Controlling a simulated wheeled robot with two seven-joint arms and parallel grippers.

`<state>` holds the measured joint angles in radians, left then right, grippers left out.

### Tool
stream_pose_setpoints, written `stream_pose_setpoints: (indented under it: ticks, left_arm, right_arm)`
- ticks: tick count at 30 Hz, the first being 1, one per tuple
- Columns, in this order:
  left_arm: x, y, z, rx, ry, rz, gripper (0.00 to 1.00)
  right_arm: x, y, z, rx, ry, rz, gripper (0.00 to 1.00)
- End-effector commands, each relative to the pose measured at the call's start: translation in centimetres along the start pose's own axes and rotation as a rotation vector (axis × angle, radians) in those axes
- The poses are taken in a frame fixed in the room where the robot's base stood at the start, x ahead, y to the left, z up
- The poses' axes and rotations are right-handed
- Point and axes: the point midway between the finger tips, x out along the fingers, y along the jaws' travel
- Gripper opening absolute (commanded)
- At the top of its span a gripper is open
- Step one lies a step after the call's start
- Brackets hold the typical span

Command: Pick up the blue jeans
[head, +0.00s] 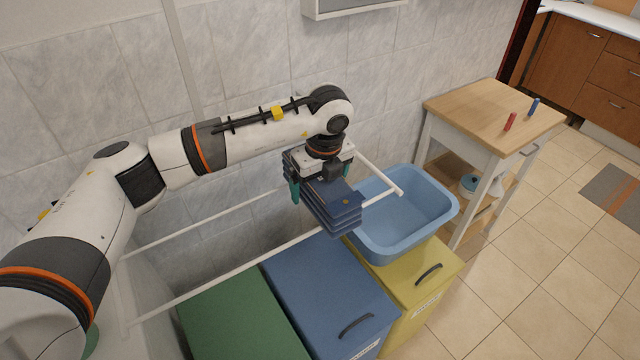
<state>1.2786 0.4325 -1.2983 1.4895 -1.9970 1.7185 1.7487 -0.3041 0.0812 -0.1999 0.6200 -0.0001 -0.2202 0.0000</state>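The blue jeans (338,212) are a folded dark blue bundle with stacked layers, at the right end of a white rail rack (230,268). My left gripper (321,180) is directly above the jeans, pointing down. Its teal fingers are spread wide, one at the left side of the jeans and one at the far right side. The fingers look open around the bundle; contact with the cloth cannot be told. The gripper body hides part of the jeans' top. My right gripper is not in view.
A light blue basin (408,212) sits on a yellow-lidded bin (420,275), close right of the jeans. Blue (335,290) and green (235,315) bins stand beside it. A wooden-topped cart (485,105) holds red and blue small items. Tiled wall is close behind; the right floor is free.

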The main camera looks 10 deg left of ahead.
Motion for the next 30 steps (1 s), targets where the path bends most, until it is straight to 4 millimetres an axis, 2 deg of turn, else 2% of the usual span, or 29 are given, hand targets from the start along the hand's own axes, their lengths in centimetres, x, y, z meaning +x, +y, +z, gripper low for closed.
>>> stream_pose_setpoints:
  ticks: [1,12,19,22,30]
  left_arm:
    - [0.0,0.0,0.0,0.0,0.0,0.0,0.85]
    - [-0.2,0.1,0.0,0.0,0.001,0.003,0.27]
    - [-0.3,0.1,-0.1,0.0,0.001,0.004,0.27]
    - [-1.1,0.1,-0.2,-0.001,0.003,0.006,0.27]
    - [-5.9,0.2,-0.9,0.0,0.004,0.008,0.27]
  right_arm:
    - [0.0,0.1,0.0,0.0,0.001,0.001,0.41]
    - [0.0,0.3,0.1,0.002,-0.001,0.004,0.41]
    - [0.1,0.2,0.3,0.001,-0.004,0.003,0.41]
    - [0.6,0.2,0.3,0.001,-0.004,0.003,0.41]
    - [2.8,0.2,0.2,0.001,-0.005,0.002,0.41]
